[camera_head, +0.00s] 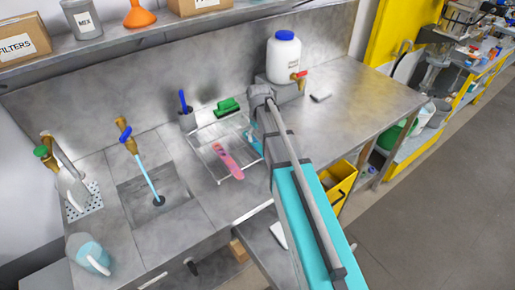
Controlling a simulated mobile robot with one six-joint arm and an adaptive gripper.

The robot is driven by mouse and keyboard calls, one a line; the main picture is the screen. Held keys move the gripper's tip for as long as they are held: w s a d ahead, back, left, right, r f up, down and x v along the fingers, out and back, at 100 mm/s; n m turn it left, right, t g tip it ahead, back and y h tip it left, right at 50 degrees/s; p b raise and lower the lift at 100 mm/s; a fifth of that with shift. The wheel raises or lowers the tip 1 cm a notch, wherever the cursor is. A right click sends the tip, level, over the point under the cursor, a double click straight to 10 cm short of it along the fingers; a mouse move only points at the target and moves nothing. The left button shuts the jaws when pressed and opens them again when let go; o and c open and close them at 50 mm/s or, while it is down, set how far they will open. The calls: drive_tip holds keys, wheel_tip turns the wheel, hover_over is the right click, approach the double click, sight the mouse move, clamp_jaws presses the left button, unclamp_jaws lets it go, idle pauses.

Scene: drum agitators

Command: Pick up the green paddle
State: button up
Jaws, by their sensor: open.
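The green paddle (229,106) lies at the back edge of the wire rack on the steel counter. It is small in this view, and its exact shape is hard to make out. My arm reaches in from the lower right, and its grey far end (262,93) is just right of the green paddle, apart from it in the picture. My gripper is open, with its fingers mostly hidden by the arm. Nothing is seen held in it.
A pink paddle (228,160) lies on the wire rack (205,150). A light-blue piece (253,139) shows beside my arm. A white jug with a tap (284,57) stands behind on the right. A sink (155,195) is at left. The right counter is mostly clear.

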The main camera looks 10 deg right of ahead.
sight(260, 148)
drive_tip(key=shift+f, duration=0.15)
drive_tip(key=shift+s+d+f+b, duration=0.1)
drive_tip(key=shift+f+b, duration=1.15)
drive_tip(key=shift+b, duration=0.05)
drive_tip(key=shift+s+d+f+b, duration=0.1)
drive_tip(key=shift+f+b, duration=1.1)
drive_tip(key=shift+b, duration=0.1)
drive_tip(key=c, duration=1.2)
